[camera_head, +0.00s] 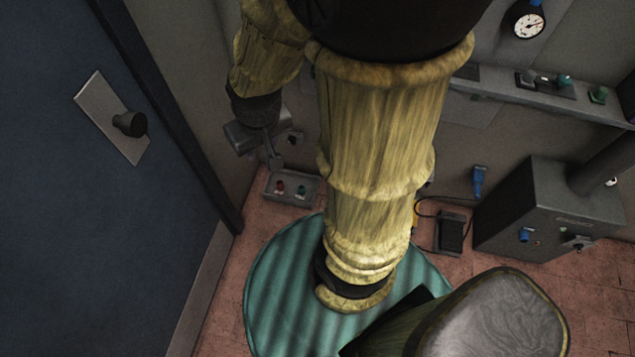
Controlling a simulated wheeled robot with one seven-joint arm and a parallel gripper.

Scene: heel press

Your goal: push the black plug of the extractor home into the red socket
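The red socket (280,187) is a small red round fitting in a grey box (307,196) low at the wall, left of a green fitting (301,190). My gripper (273,160) hangs from the left sleeved part of my arm, just above and behind the red socket in the picture. It is small, dark and seen from above, so I cannot tell whether it is open or shut or holds anything. I cannot make out the black plug. A grey cabinet with a wide pipe (555,215), perhaps the extractor, stands at the right.
A blue plug-like piece (478,180) is at the wall, near a black pedal-like box (450,232) with a cable on the floor. A blue door (110,220) stands left. A wall rail (520,95) carries switches, with a gauge (528,19) above. A green round mat (290,290) covers the floor.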

